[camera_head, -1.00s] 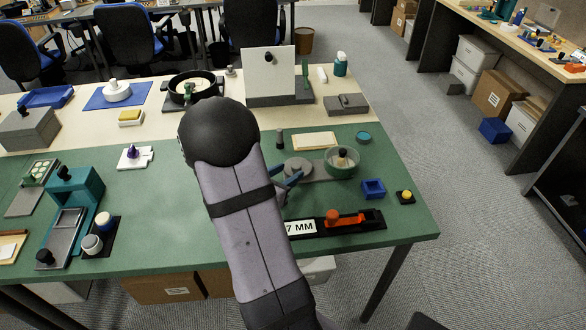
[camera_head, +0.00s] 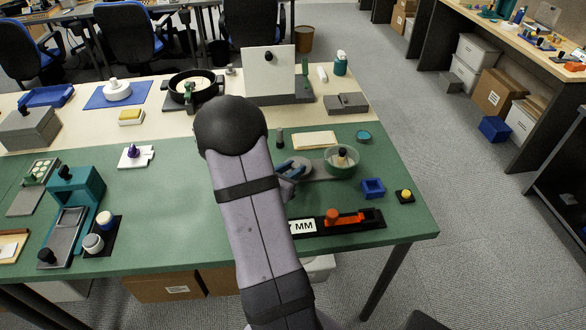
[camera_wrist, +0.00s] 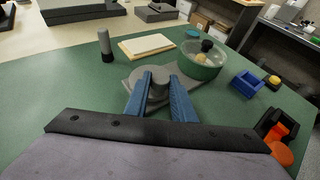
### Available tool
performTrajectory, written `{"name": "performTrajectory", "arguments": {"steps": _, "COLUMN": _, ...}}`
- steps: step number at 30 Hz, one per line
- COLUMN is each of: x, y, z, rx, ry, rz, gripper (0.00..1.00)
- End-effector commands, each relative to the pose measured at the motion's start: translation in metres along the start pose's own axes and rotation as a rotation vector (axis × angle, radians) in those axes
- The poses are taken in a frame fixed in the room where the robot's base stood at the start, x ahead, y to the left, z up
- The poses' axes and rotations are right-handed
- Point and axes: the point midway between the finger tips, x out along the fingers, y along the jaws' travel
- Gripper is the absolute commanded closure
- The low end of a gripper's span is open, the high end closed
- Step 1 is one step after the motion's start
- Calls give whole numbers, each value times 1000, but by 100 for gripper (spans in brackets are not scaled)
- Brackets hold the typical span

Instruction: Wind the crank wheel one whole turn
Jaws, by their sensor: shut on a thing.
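The crank wheel (camera_head: 302,161) is a grey disc on a flat grey base plate, right of my arm in the head view. In the wrist view the wheel (camera_wrist: 151,71) lies just beyond and between my fingertips. My gripper (camera_head: 294,170) has blue fingers and is partly hidden by my arm in the head view. In the wrist view my gripper (camera_wrist: 159,82) is shut on a small grey upright piece at the wheel, which looks like its crank knob. The fingers hide most of that piece and part of the wheel.
A cream board (camera_head: 314,139) and a dark upright cylinder (camera_head: 280,138) are behind. A blue box (camera_head: 372,188), a yellow button (camera_head: 406,194) and a black track with an orange handle (camera_head: 345,217) are nearer the right edge.

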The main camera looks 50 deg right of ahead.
Motion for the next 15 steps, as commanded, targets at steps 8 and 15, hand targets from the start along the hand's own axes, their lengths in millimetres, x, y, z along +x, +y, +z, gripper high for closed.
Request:
{"name": "performTrajectory", "arguments": {"steps": 8, "x": 0, "y": 6, "z": 2, "rx": 40, "ry": -7, "rz": -94, "gripper": 100}}
{"name": "performTrajectory", "arguments": {"steps": 15, "x": 0, "y": 13, "z": 3, "rx": 100, "ry": -9, "rz": -233, "gripper": 100}}
